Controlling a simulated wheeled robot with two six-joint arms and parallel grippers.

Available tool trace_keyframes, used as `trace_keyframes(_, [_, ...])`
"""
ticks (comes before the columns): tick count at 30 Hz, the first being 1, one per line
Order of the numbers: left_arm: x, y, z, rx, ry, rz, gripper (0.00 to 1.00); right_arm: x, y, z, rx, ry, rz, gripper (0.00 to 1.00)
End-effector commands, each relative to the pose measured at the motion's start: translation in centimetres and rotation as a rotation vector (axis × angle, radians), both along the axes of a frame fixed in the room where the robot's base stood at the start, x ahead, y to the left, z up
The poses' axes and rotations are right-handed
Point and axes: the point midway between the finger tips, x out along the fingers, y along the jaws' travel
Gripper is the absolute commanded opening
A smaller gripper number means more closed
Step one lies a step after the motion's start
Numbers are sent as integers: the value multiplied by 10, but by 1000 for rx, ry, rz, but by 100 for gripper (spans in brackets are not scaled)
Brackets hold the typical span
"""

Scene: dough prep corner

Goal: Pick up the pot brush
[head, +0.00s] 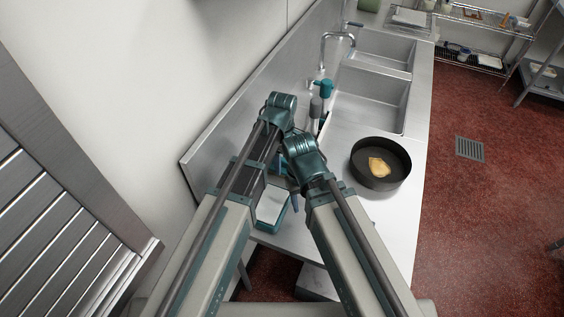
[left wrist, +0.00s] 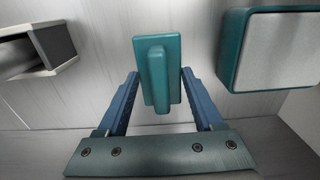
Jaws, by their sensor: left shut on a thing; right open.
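The pot brush (left wrist: 157,72) looks teal, with a raised ridge along its middle, in the left wrist view. My left gripper (left wrist: 160,76) is shut on it, one blue finger on each side. In the head view my arms hide the brush and the left fingers. My right arm's wrist (head: 305,155) is bent down just below the left one in the head view. The right gripper is open; its fingers are mostly hidden under the wrist.
A teal-rimmed box with a pale top (left wrist: 275,48) is right of the brush; a grey open-ended thing (left wrist: 38,50) is left. A dark pan (head: 367,184) with yellowish food stands right of my arms. Bottles (head: 323,90) stand near the sink (head: 368,99). A wall panel borders the counter.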

Motion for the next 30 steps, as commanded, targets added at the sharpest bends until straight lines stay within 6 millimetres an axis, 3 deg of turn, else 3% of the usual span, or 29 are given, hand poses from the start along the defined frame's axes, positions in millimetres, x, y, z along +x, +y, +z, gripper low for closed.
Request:
trace_keyframes(8, [0,0,26,0,0,0,5,0,0,26,0,0,0,50])
trace_keyframes(21, [0,0,91,0,0,0,5,0,0,91,0,0,1,50])
trace_keyframes(30, [0,0,99,0,0,0,5,0,0,99,1,0,-2,50])
